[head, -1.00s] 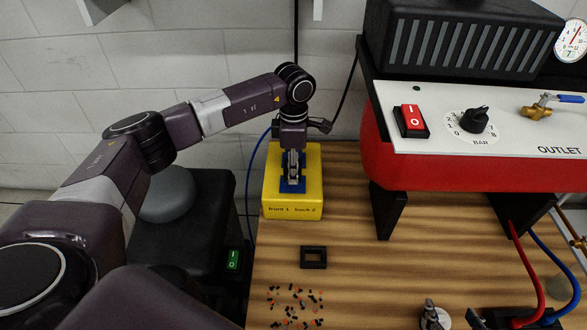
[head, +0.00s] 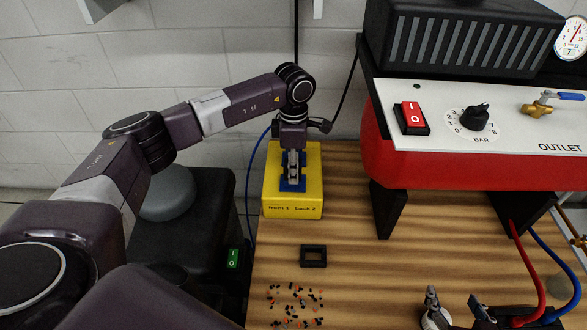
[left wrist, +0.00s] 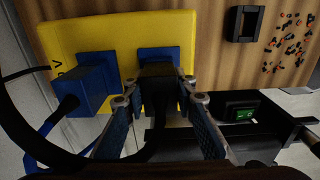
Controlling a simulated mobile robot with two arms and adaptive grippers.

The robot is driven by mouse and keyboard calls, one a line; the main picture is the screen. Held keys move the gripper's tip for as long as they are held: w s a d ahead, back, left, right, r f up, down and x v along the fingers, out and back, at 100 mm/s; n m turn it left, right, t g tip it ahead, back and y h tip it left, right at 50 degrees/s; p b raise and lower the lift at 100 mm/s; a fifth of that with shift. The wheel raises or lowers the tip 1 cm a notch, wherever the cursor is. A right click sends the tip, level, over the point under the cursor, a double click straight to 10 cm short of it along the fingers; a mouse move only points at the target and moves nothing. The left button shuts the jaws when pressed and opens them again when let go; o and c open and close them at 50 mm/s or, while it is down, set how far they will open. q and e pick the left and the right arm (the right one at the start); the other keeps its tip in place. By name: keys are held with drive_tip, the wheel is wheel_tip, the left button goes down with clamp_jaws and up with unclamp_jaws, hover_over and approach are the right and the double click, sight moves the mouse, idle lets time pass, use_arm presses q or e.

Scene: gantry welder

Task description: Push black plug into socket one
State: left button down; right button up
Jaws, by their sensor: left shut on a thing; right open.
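My left gripper (head: 293,178) is shut on the black plug (left wrist: 160,76), whose front meets the middle blue block. How deep it sits is hidden. Its black cable (left wrist: 45,150) loops to the left. My right gripper (head: 452,294) is open and empty at the bottom right.
A black square frame (head: 313,256) and scattered small pellets (head: 295,302) lie on the wooden table. A red and white machine (head: 470,165) fills the right. Red and blue hoses (head: 528,268) hang there. A blue cable (left wrist: 52,122) runs from the left blue block.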

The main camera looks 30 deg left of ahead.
use_arm(q)
drive_tip(key=shift+f, duration=0.25)
drive_tip(key=shift+s+f, duration=0.15)
drive_tip(key=shift+f, duration=0.05)
drive_tip(key=c, duration=1.7)
unclamp_jaws()
drive_tip(key=shift+f, duration=0.1)
drive_tip(key=shift+o, duration=1)
drive_tip(key=shift+r, duration=0.2)
wheel_tip(320, 180, up, 12)
drive_tip(key=shift+f, duration=0.15)
